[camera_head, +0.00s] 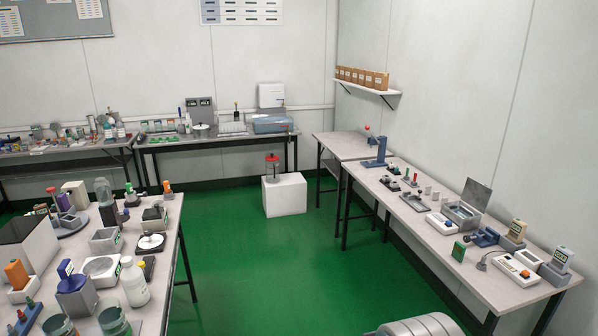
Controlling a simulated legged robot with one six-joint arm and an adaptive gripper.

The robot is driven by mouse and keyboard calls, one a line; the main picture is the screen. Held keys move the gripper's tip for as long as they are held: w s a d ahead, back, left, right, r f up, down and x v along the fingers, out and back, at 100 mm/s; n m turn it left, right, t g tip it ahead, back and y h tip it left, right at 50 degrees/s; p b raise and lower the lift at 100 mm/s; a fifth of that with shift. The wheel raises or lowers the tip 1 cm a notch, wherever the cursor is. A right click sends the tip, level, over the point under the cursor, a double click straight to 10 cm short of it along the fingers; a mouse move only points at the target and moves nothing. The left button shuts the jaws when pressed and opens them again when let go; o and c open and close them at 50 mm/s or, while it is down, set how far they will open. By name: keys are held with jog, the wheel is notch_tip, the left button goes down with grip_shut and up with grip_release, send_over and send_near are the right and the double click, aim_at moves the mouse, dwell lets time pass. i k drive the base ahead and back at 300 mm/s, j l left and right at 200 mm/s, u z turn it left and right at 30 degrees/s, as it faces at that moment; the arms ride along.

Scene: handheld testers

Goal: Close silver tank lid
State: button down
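A silver-grey tank (460,217) stands on the right-hand bench, against the right wall. Its flat grey lid (477,195) is raised and stands tilted up at the tank's wall side, so the top is open. Something small and bluish-grey shows inside the opening, too small to make out. My gripper is not in view. A rounded grey part at the bottom edge may be part of my own body.
A blue stand (379,152) is farther back. A crowded left bench (170,240) borders the clear green floor (290,270). A white block (285,195) stands behind.

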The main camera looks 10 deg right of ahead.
aim_at(477, 196)
jog(key=i+l+z, duration=0.1)
jog(key=i+z, duration=0.25)
jog(key=i, duration=0.15)
jog(key=i+z, duration=0.35)
jog(key=i, duration=0.15)
jog(key=i+j+z, duration=0.2)
jog(key=i+z, duration=0.55)
jog(key=i, duration=0.2)
jog(key=i+j+z, duration=0.15)
jog(key=i+z, duration=0.15)
jog(key=i, duration=0.7)
